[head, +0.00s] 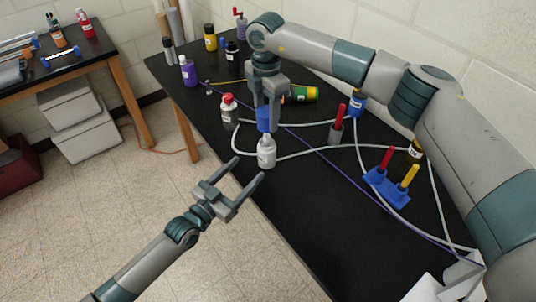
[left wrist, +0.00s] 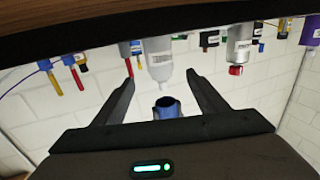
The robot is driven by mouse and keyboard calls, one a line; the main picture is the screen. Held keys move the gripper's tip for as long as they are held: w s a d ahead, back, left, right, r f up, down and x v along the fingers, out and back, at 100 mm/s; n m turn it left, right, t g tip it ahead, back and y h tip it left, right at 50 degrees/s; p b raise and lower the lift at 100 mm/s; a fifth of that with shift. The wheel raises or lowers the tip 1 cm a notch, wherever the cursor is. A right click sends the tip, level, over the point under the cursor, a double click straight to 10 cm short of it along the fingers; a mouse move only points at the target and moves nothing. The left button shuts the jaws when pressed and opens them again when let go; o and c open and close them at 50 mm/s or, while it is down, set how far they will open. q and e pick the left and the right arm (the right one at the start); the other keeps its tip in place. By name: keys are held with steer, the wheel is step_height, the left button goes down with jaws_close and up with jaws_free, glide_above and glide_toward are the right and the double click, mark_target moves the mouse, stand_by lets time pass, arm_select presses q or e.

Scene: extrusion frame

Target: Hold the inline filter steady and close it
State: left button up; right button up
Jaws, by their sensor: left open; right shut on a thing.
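The inline filter's pale grey body (head: 266,153) stands upright near the table's front edge. It shows upside down in the left wrist view (left wrist: 158,58). My right gripper (head: 265,108) is shut on a blue cap (head: 264,122), just above the body's narrow top. In the left wrist view the cap (left wrist: 167,107) looks apart from the body's tip. My left gripper (head: 249,168) is open and empty, its fingers pointing at the body from the front. In the left wrist view the body lies between the fingertips (left wrist: 160,70); I cannot tell if either touches it.
A grey bottle with a red cap (head: 229,112) stands just left of the filter. White tubing (head: 308,152) loops across the black table (head: 300,215). A blue holder (head: 386,188) with red and yellow handles is at the right. Several bottles stand behind.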

mark_target(262, 153)
steer(key=shift+s+a+r, duration=0.1)
arm_select(q)
steer(key=shift+x, duration=0.8)
steer(key=x, duration=1)
steer(key=shift+w+d, duration=0.1)
steer(key=shift+d, duration=0.05)
steer(key=c, duration=1.6)
arm_select(e)
steer(key=shift+f, duration=2.55)
steer(key=shift+f, duration=0.9)
steer(key=shift+f, duration=0.6)
